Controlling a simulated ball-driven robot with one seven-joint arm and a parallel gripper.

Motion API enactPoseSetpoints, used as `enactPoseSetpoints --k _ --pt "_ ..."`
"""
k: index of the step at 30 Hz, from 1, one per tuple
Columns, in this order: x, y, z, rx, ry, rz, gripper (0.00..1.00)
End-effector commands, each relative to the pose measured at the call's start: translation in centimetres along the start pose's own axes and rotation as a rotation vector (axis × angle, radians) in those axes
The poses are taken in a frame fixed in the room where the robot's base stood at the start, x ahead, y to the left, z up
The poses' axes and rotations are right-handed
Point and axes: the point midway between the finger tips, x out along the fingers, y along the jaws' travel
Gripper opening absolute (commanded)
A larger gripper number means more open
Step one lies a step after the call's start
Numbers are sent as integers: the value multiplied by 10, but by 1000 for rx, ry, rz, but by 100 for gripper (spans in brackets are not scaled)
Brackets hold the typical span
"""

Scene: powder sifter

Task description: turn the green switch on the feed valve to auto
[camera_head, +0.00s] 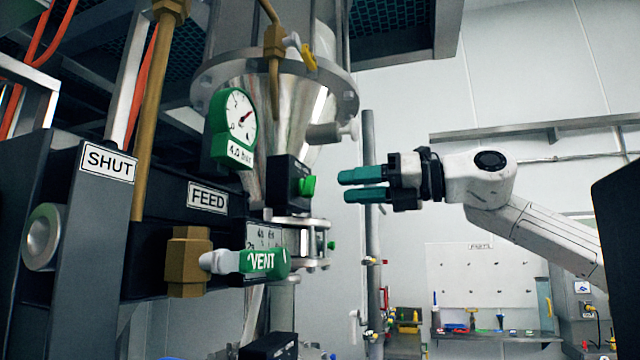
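A small green switch (308,186) sticks out from the right side of a black box (287,184) on the metal sifter column, close to a "FEED" label (207,198). The switch shows nearly edge-on, and I cannot read its position marks. My gripper (344,185) comes in from the right with two teal fingers pointing left, one above the other. A narrow gap shows between the fingers, with nothing in it. The fingertips are at about the switch's height in the picture, a little right of it and apart from it.
A green "VENT" handle (263,261) on a brass valve (188,261) lies below left. A green gauge (233,128) hangs above left of the switch. A vertical grey pipe (371,230) stands behind my fingers. A bench (490,334) is at the back right.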

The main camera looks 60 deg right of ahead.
Motion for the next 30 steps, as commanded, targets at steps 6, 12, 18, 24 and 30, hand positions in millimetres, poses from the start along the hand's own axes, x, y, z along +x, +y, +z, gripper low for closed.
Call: enactPoseSetpoints --k 6,12,18,24,30 --pt "39 3 2 -1 3 3 38" --pt "58 1 1 0 0 2 38" --pt "63 0 0 0 0 1 38" --pt "63 0 0 0 -1 2 35" --pt "63 1 0 0 -1 2 16"
